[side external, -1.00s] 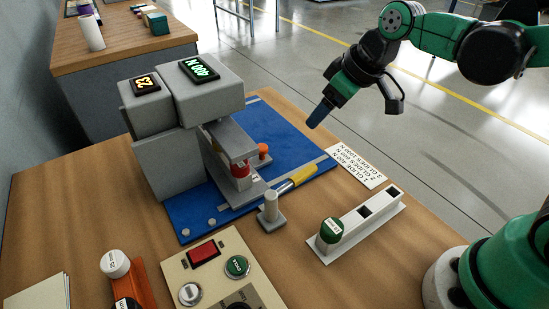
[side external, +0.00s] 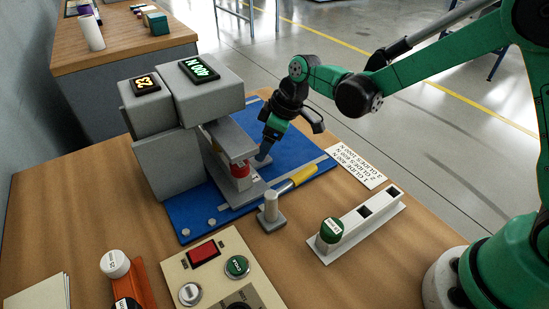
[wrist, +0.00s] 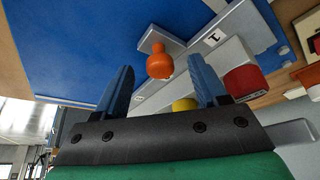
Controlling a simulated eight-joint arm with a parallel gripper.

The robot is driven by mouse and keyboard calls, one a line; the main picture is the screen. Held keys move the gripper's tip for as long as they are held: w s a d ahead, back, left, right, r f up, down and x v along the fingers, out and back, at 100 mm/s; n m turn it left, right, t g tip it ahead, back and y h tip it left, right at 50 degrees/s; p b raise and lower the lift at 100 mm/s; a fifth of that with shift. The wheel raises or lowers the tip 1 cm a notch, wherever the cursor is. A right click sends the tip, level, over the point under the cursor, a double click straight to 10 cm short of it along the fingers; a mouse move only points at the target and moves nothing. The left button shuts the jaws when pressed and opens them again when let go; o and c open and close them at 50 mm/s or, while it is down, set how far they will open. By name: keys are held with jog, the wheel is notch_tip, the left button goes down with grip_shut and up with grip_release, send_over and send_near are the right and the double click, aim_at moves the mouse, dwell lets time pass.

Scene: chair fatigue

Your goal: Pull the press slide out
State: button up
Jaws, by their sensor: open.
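The grey press (side external: 170,165) stands on a blue mat (side external: 295,145), with a red-capped piece (side external: 240,170) under its head. In the wrist view an orange knob (wrist: 158,62) stands on a grey plate (wrist: 155,40) beside a grey bar labelled 1 (wrist: 215,37); I cannot tell for certain which part is the slide. My gripper (side external: 262,160) points down beside the press head, where it hides the knob in the side view. In the wrist view my gripper (wrist: 163,77) is open, with the knob ahead between its fingers and no visible contact.
A small grey post (side external: 270,208) stands in front of the press. A white rack (side external: 365,220) holds a green-capped piece (side external: 331,231). A control panel (side external: 215,270) sits at the front. The mat's back right is clear.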

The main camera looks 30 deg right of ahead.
jog(key=shift+f, duration=0.2)
grip_shut()
dwell(1.3)
